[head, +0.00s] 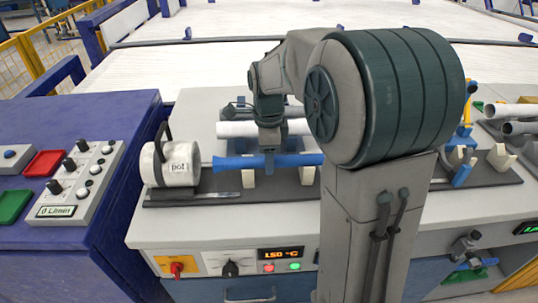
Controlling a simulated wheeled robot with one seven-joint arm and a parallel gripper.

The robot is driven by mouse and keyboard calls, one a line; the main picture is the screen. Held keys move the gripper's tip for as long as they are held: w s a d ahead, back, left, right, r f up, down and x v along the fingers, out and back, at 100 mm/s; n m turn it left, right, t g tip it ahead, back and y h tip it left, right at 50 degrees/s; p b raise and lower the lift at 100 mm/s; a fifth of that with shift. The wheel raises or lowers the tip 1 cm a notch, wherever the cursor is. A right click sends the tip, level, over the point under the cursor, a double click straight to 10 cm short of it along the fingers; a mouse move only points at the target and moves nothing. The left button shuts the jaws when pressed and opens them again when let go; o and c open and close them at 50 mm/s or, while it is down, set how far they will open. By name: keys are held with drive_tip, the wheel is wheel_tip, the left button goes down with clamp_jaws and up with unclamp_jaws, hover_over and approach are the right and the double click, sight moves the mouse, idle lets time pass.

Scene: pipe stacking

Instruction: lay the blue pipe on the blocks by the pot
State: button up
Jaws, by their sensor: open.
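The blue pipe (228,164) lies level, left to right, along the white blocks (248,179). Its left end is beside the white pot (176,166), with a small gap or light contact that I cannot tell apart. A second block (307,175) shows under its right part. The pipe appears to rest on the blocks, but exact contact is hard to see. My gripper (269,160) points down at the middle of the pipe, its fingers open around or just over it. My arm hides the area to the right of the pipe.
White pipes (238,129) lie behind the blue pipe. A control box (77,185) with knobs stands on the blue bench at left. The bench front strip is clear.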

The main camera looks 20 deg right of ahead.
wheel_tip(320, 180, up, 13)
drive_tip(key=p, duration=0.2)
drive_tip(key=s+n+t+p, duration=0.2)
drive_tip(key=s+n+p, duration=0.7)
drive_tip(key=s+n, duration=0.9)
drive_tip(key=shift+s+f+n+t, duration=0.3)
drive_tip(key=shift+n+t, duration=0.1)
drive_tip(key=shift+n, duration=0.6)
